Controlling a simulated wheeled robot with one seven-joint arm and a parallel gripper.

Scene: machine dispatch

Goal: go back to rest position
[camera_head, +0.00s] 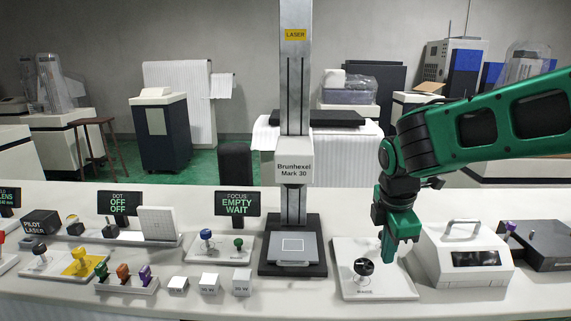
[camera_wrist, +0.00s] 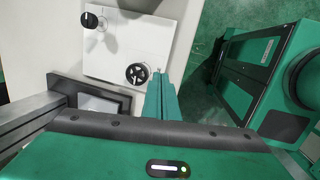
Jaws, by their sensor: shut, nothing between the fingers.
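My green gripper (camera_head: 388,252) hangs at the end of my arm, pointing down over the right part of the bench. Its fingers are together and hold nothing. They also show in the wrist view (camera_wrist: 163,82), beside a white plate (camera_wrist: 150,35). The fingers are close to this knob in the head view. I cannot tell whether they touch the plate.
The Brunhexel Mark 30 laser column (camera_head: 294,195) stands left of my gripper. A white handled box (camera_head: 462,276) is close on its right. Control panels, small screens and several white blocks (camera_head: 209,284) fill the bench's left. Open air lies above the bench.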

